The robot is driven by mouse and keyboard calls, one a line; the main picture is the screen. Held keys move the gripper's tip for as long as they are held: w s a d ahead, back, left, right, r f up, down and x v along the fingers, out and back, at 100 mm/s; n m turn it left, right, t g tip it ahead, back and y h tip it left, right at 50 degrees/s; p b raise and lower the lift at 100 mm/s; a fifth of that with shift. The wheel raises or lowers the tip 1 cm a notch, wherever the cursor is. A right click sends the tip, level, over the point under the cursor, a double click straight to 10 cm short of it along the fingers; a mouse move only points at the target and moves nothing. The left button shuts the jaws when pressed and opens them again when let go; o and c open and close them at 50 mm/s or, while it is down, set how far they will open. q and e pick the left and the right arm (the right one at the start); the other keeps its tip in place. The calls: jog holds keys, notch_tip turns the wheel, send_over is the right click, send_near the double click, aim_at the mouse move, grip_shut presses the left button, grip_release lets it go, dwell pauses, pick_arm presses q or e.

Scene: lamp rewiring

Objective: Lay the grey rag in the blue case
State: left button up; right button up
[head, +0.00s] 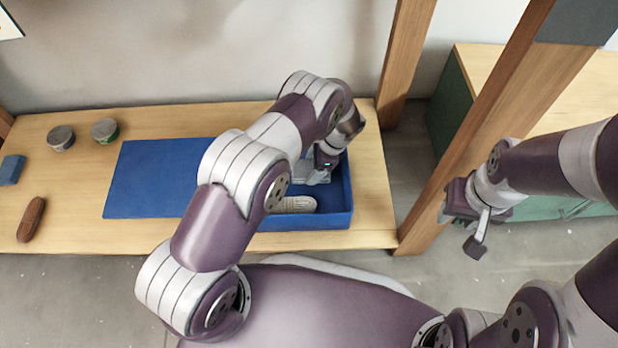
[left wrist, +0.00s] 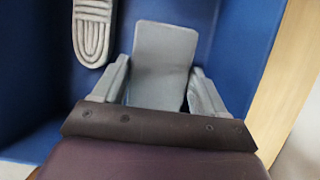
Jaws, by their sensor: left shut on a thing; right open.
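The blue case (head: 335,217) lies open on the wooden table, its flat blue lid (head: 150,180) spread to the left. My left gripper (head: 318,176) is down inside the case near its right end. In the left wrist view it is shut on a flat grey piece, the grey rag (left wrist: 163,65), held between its two fingers over the blue floor. I cannot tell whether the rag touches the floor. My left arm hides part of the case. My right gripper (head: 462,229) is open and empty, off the table to the right.
A pale grooved oblong thing (head: 294,204) lies in the case, beside the rag. Two round tins (head: 61,138) (head: 104,130), a blue block (head: 12,169) and a brown oblong thing (head: 31,219) are on the left. A wooden post (head: 440,190) stands near my right gripper.

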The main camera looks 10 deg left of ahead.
pick_arm(q)
notch_tip(320, 180, down, 4)
jog(key=shift+r+b, duration=0.2)
jog(key=shift+b, duration=0.75)
jog(key=shift+c, duration=0.6)
jog(key=shift+r, duration=0.15)
jog(key=o, duration=1.3)
jog(key=p+v, duration=0.6)
jog(key=v, duration=0.5)
jog(key=shift+w+r+p, duration=0.1)
jog(key=shift+r+p, duration=0.2)
jog(key=shift+r, duration=0.1)
jog(key=shift+d+r, duration=0.1)
jog(key=shift+d, duration=0.05)
